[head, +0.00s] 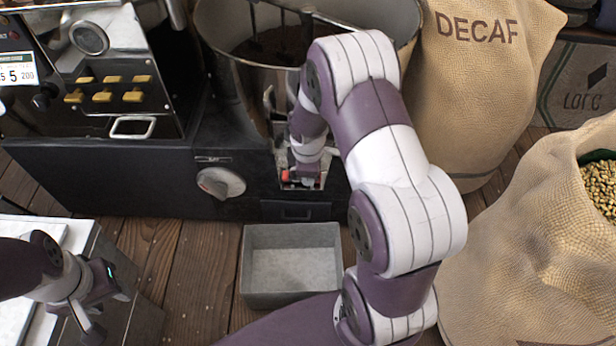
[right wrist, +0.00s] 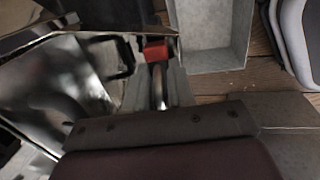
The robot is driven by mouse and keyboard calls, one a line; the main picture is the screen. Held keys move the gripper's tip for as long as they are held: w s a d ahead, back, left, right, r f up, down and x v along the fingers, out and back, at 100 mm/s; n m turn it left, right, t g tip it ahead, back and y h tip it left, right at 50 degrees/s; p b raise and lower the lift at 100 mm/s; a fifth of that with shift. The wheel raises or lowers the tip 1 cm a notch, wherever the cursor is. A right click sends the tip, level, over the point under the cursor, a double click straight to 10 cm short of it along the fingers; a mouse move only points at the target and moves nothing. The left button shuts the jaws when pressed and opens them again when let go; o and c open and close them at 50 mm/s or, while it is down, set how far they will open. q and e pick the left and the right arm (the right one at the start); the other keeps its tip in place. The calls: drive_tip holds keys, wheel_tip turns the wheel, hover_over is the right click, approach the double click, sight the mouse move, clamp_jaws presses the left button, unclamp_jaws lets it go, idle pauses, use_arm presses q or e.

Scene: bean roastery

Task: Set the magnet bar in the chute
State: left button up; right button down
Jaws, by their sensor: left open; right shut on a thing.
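The magnet bar shows as a red part (head: 286,175) at the mouth of the metal chute (head: 318,183), low on the front of the roaster. In the right wrist view the red part (right wrist: 155,51) sits at the end of a shiny bar by the grey metal channel. My right gripper (head: 302,172) is shut on the magnet bar at the chute; its fingers are mostly hidden by my own arm. I cannot tell how far the bar is seated. My left gripper (head: 106,302) is open and empty at the lower left, away from the chute.
A grey metal bin (head: 290,296) stands on the plank floor below the chute. The roaster's dark base (head: 110,180) has a round knob (head: 221,183) left of the chute. A DECAF sack (head: 478,90) and an open sack of beans (head: 540,250) crowd the right side.

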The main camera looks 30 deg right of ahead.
drive_tip(key=shift+f, duration=0.2)
drive_tip(key=c, duration=1)
unclamp_jaws()
drive_tip(key=shift+s, duration=0.1)
drive_tip(key=shift+o, duration=0.6)
drive_tip(key=shift+f, duration=0.15)
drive_tip(key=shift+s+f, duration=0.1)
drive_tip(key=shift+s, duration=0.05)
drive_tip(key=shift+s+a, duration=0.1)
wheel_tip(320, 180, up, 13)
drive_tip(key=s+p, duration=0.1)
drive_tip(key=p, duration=0.5)
drive_tip(key=shift+a, duration=0.4)
drive_tip(key=shift+r, duration=0.2)
